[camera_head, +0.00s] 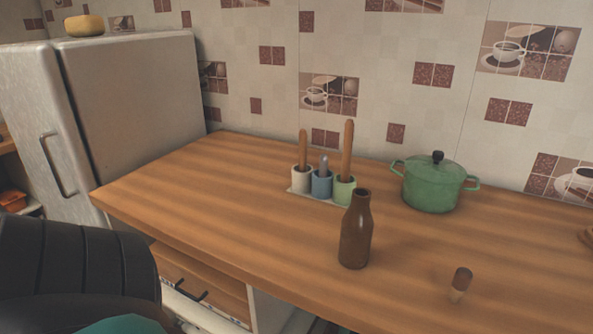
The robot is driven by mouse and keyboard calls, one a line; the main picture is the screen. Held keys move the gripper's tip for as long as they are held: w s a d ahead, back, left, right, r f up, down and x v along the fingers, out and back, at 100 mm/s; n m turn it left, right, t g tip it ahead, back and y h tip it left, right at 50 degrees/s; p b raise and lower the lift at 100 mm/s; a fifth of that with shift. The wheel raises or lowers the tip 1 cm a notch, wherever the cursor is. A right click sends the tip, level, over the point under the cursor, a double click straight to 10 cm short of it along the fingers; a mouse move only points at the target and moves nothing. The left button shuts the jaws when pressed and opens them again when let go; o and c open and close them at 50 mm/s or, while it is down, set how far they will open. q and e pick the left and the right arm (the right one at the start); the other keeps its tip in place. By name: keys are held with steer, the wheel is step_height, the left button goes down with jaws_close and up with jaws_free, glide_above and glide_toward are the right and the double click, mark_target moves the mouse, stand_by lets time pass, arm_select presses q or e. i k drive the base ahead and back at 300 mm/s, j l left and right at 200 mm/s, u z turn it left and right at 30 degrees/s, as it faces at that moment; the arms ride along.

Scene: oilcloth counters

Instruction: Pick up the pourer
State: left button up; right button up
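A small two-tone piece that looks like the pourer (461,282) stands on the wooden counter at the lower right. Its upper part is dark brown and its lower part is lighter and narrower. A brown bottle (355,238) stands upright to its left, apart from it. The bottle's mouth looks open. My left arm shows as a dark, ribbed shape at the lower left, but its gripper is out of the picture. My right gripper is not in view.
A caddy (318,197) with white, blue and green cups holding utensils stands behind the bottle. A green lidded pot (433,184) is at the back right. The wooden counter (215,190) is clear on its left. A fridge (130,95) stands far left.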

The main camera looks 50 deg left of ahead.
mark_target(324, 158)
steer(key=u, duration=1.5)
